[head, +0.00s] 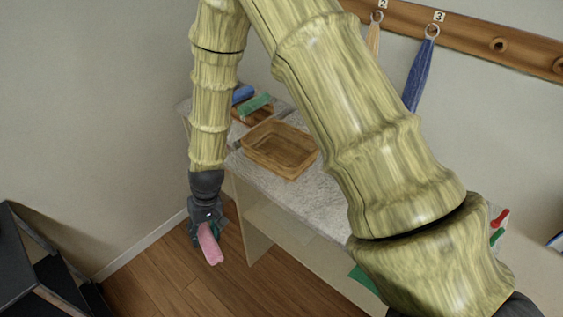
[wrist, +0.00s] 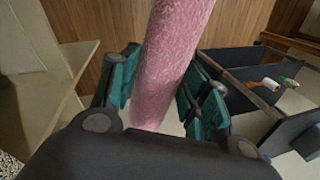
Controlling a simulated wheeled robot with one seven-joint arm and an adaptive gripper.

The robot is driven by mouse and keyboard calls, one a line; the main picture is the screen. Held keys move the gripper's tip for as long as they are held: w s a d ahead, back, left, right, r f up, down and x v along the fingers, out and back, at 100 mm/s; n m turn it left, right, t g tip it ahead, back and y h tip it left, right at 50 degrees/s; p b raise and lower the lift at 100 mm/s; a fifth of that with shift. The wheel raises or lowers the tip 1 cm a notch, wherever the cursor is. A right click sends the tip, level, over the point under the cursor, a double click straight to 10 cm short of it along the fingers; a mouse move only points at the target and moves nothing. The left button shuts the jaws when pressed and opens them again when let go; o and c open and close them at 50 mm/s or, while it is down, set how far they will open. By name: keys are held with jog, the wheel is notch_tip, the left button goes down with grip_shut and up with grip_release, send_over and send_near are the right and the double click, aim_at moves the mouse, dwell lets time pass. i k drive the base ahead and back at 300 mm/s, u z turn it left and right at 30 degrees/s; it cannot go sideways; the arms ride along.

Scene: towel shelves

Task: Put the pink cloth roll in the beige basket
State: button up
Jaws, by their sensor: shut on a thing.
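The pink cloth roll (head: 210,244) hangs tilted in my gripper (head: 203,230), in front of the left end of the shelf unit and above the floor. In the wrist view the roll (wrist: 171,65) stands between the two teal finger pads of my gripper (wrist: 165,88), which is shut on it. The roll's upper end runs out of the wrist view. The beige basket (head: 250,158) sits on the grey top of the shelf unit, up and to the right of my gripper. Its inside looks empty, and my arm passes close to its right side.
The shelf unit's top (head: 300,200) carries a green roll (head: 254,104) and a blue roll (head: 243,94) behind the basket. A dark rack (head: 45,270) stands at lower left. Towels hang from a wooden peg rail (head: 480,38). Wooden floor (head: 165,285) lies clear below my gripper.

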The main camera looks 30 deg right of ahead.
aim_at(282, 157)
jog(key=u, duration=2.25)
jog(key=i, duration=1.05)
jog(key=z, duration=3)
